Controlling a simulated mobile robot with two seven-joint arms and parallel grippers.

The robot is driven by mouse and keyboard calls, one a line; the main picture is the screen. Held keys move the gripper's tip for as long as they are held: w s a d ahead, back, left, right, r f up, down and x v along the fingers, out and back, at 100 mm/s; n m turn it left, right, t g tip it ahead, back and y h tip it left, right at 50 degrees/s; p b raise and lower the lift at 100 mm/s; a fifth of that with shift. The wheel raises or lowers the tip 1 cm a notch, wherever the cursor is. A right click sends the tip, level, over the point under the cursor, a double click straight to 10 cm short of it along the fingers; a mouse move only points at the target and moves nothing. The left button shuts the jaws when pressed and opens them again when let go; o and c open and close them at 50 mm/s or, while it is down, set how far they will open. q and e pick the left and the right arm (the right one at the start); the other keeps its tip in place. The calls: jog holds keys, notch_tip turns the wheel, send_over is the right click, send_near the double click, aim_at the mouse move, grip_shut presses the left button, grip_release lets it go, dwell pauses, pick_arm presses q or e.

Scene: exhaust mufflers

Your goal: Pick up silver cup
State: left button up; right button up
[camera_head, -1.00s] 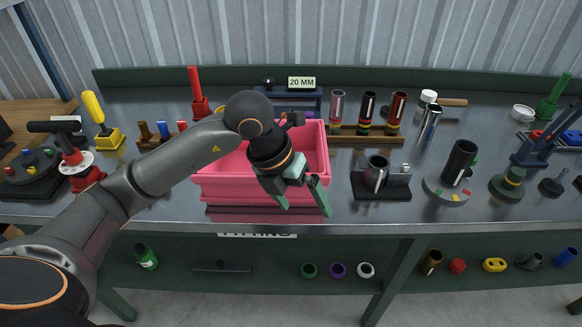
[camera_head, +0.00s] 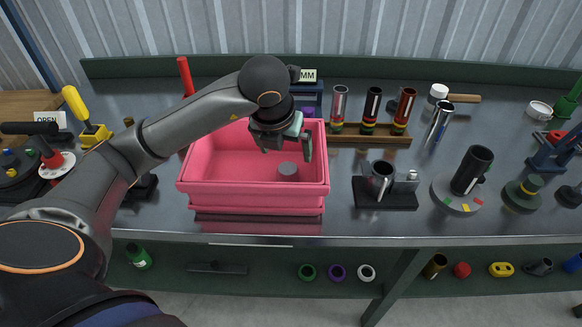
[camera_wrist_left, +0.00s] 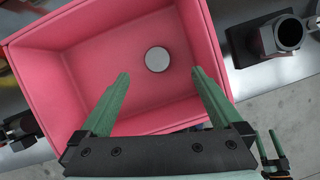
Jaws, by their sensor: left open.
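A small round silver-grey piece (camera_head: 287,169), which looks like a short cup, lies on the floor of the pink bin (camera_head: 253,190). In the left wrist view the silver piece (camera_wrist_left: 157,60) is a pale disc just beyond and between the fingertips. My left gripper (camera_head: 287,150) is open and empty, over the bin with its green fingers pointing down. It also shows in the left wrist view (camera_wrist_left: 160,73). The fingers look apart from the piece; their exact height above it is hard to tell.
The bin walls surround the piece. Right of the bin stand a black holder (camera_head: 386,200) with a silver cylinder (camera_head: 380,180) and a round grey base (camera_head: 458,196) with a black tube. A wooden rack (camera_head: 355,137) with several tubes is behind.

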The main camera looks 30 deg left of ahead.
aim_at(287, 169)
pick_arm(q)
jog(key=x, duration=0.4)
jog(key=shift+f, duration=0.25)
jog(key=x, duration=0.4)
jog(key=shift+s+a+f+p, duration=0.2)
jog(key=shift+s+f+p, duration=0.05)
jog(key=shift+s+p, duration=0.1)
jog(key=shift+w+f, duration=0.25)
jog(key=shift+f, duration=0.1)
jog(key=c, duration=1.3)
jog(key=shift+c, duration=0.4)
jog(key=shift+r, duration=0.15)
